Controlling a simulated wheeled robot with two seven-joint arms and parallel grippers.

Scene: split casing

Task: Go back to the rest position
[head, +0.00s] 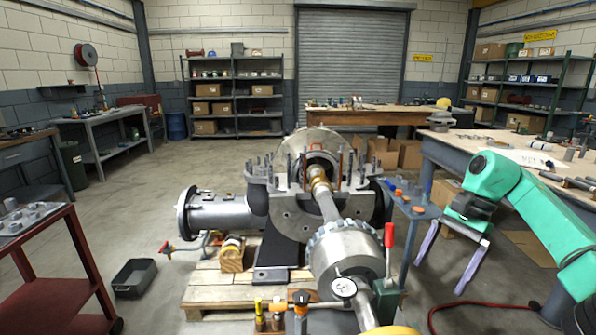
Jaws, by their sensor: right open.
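My right gripper (449,262) is at the right of the head view, at the end of the green right arm. Its two pale fingers point down and stand well apart, with nothing between them. It hangs to the right of the split casing (292,212), apart from it. The casing is a grey metal body with upright studs along its flange, and a long shaft (327,205) lies along its middle. My left gripper is not in the view.
The casing stands on a wooden pallet (212,290). A small blue stand (412,210) with parts is between it and my right gripper. A workbench (470,150) is at the right, a red cart (60,250) at the left. A black bin (134,278) sits on open floor.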

